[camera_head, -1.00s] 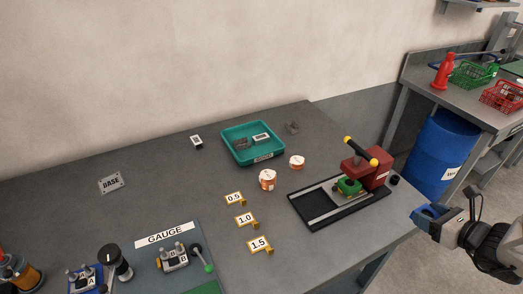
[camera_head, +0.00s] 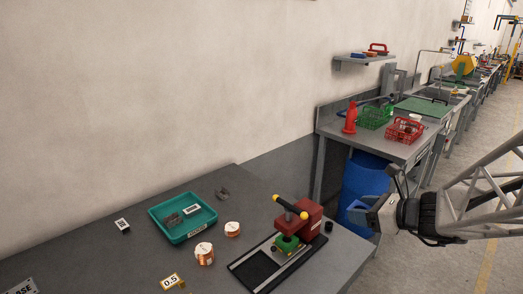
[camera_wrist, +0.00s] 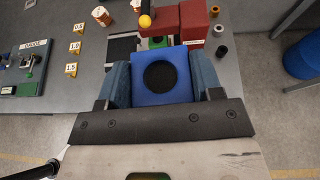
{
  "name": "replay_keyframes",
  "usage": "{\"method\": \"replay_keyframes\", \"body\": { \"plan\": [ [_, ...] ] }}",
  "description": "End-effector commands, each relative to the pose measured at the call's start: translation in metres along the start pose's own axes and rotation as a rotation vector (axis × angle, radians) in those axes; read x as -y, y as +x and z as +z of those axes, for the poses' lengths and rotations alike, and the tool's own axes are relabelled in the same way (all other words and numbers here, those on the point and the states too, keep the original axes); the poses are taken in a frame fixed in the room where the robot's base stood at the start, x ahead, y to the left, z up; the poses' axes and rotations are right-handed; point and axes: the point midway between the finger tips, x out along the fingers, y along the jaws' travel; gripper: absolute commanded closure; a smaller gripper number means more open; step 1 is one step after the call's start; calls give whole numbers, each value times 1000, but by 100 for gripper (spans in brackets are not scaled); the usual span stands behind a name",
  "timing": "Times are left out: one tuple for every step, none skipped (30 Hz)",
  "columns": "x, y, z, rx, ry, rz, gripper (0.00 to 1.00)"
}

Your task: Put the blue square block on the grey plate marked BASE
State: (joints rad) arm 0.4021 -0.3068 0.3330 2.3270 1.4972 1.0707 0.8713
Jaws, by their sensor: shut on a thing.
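The blue square block (camera_wrist: 152,92) has a round dark recess or disc in its top face. It sits between the two fingers of my gripper (camera_wrist: 160,82), which is shut on it. In the head view my gripper (camera_head: 362,213) is off the right end of the bench, in front of a blue barrel; the block is hard to tell from the barrel there. The grey plate marked BASE (camera_head: 20,289) lies on the bench at the lower left corner of the head view, partly cut off. My gripper is far to the right of it.
A red press (camera_head: 304,220) with a yellow-tipped lever stands near the bench's right end. A teal tray (camera_head: 183,239), copper coils (camera_head: 204,254) and a 0.5 marker (camera_head: 172,282) lie left of it. The blue barrel (camera_head: 366,180) stands on the floor behind.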

Motion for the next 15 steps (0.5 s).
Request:
{"method": "replay_keyframes", "body": {
  "plan": [
    [-2, 7, 3, 0, -6, 13, 72],
    [-2, 11, 5, 0, -8, 19, 72],
    [-4, 17, 8, -1, -12, 29, 72],
    [-5, 21, 10, -1, -15, 37, 72],
    [-5, 25, 12, -1, -19, 44, 72],
    [-7, 32, 15, -1, -23, 54, 72],
    [-8, 36, 17, -1, -26, 62, 72],
    [-9, 40, 19, -1, -29, 69, 72],
    [-11, 46, 22, -1, -33, 79, 72],
    [-12, 51, 24, -1, -36, 87, 72],
    [-14, 55, 26, -1, -39, 94, 72],
    [-16, 61, 30, -1, -44, 104, 72],
    [-17, 66, 32, -1, -48, 111, 72],
    [-18, 70, 34, -1, -51, 118, 72],
    [-21, 76, 37, -1, -55, 128, 72]
  ]
}}
